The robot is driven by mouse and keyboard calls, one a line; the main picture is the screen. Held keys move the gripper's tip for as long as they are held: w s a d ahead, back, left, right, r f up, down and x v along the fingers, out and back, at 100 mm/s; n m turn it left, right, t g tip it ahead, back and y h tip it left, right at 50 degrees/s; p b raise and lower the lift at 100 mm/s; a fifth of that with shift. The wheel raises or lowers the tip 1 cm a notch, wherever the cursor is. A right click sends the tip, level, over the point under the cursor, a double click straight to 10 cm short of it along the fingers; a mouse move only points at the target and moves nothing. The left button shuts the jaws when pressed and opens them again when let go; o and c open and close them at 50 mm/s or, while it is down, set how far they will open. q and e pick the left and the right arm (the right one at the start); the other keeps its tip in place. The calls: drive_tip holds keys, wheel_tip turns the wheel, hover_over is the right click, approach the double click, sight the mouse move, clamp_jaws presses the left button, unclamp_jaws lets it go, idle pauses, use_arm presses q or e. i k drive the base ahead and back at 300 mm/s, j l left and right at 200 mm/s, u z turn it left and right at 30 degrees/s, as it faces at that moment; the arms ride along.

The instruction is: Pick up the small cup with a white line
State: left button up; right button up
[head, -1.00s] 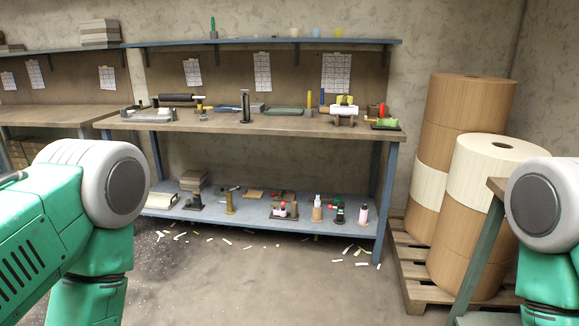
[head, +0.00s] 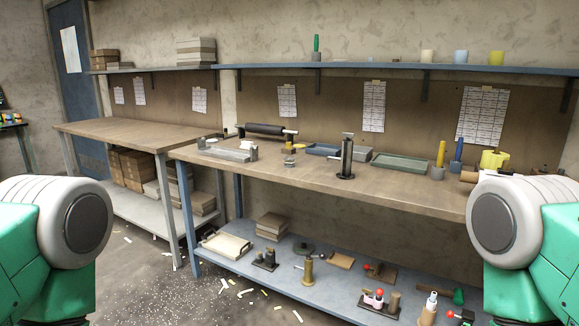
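Several small cups stand on the blue wall shelf: a cream one (head: 427,56), a light blue one (head: 461,57) and a yellow-green one (head: 496,58). I cannot make out a white line on any of them. Short holders with a yellow roll (head: 440,154) and a blue roll (head: 458,152) stand on the workbench at right. Only the upper parts of my two green arms show, at the lower left and lower right. Both grippers are out of view.
The wooden workbench (head: 300,180) crosses the middle, with a black roller (head: 264,129), trays and an upright press (head: 346,158) on it. A lower shelf (head: 330,292) holds small tools. A second bench (head: 130,130) stands left. Scraps litter the floor.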

sight(288, 160)
drive_tip(key=i+j+z, duration=0.15)
drive_tip(key=z, duration=0.25)
drive_tip(key=i+j+z, duration=0.2)
drive_tip(key=z, duration=0.2)
drive_tip(key=i+j+z, duration=0.2)
drive_tip(key=z, duration=0.15)
